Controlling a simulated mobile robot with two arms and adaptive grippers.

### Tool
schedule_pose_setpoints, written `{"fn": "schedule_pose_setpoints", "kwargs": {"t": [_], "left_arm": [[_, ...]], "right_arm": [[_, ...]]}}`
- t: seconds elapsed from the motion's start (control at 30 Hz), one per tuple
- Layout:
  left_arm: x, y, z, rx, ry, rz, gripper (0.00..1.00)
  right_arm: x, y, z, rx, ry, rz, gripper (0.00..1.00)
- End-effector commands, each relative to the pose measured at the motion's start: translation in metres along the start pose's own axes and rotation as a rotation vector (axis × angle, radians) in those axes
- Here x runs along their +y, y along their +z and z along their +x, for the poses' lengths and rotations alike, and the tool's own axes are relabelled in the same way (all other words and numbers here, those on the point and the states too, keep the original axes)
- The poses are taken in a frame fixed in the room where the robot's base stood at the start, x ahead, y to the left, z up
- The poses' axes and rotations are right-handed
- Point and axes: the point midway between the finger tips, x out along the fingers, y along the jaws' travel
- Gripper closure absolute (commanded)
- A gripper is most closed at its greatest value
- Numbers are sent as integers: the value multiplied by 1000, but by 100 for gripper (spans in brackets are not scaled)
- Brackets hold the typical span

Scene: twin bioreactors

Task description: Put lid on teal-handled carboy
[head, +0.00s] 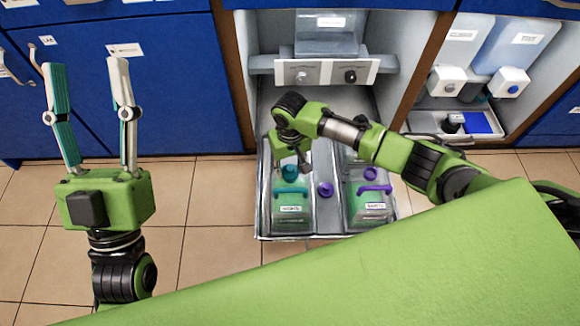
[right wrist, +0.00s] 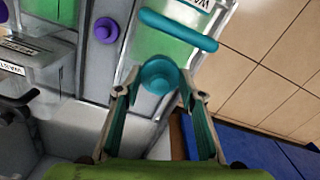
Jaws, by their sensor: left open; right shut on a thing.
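The teal-handled carboy (head: 292,216) stands in the left half of the pull-out tray, with green liquid inside. Its teal handle (right wrist: 178,30) shows in the right wrist view. My right gripper (right wrist: 158,88) is shut on the teal lid (right wrist: 158,74), also visible in the head view (head: 289,173). The lid is over the carboy's top, behind the handle. Whether it touches the neck is hidden. My left gripper (head: 84,112) is open and empty, pointing up at the left, well away from the tray.
The purple-handled carboy (head: 370,210) stands in the tray's right half. A loose purple lid (head: 325,189) lies on the tray's middle divider (right wrist: 92,60). A vessel with two valves (head: 326,75) is above the tray. Blue cabinets (head: 185,75) flank it; the tiled floor (head: 215,190) at left is clear.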

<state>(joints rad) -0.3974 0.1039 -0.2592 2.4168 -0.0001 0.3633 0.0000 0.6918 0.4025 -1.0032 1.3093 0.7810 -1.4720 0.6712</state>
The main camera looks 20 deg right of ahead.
Motion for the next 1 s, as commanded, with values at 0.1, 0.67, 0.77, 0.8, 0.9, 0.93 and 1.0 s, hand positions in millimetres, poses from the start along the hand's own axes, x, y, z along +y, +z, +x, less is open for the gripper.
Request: {"fn": "schedule_pose_setpoints", "kwargs": {"t": [0.1, 0.67, 0.77, 0.8, 0.9, 0.93, 1.0], "left_arm": [[0, 3, 0, -15, -1, 1, 53], [-2, 21, -1, -102, -4, 3, 53], [-2, 24, -2, -114, -5, 3, 53], [-2, 25, -2, -118, -5, 3, 53], [-2, 27, -3, -128, -5, 3, 53], [-2, 28, -3, -130, -5, 3, 53], [-2, 28, -3, -130, -5, 3, 53]], "right_arm": [[0, 0, 0, 0, 0, 0, 75], [0, 0, 1, -1, 0, 0, 75], [0, 0, 1, -1, 0, 0, 75], [0, 0, 2, -1, 0, 0, 75], [0, 0, 2, -1, 0, 0, 75], [0, 0, 2, -1, 0, 0, 75], [0, 0, 2, -1, 0, 0, 75]]}}
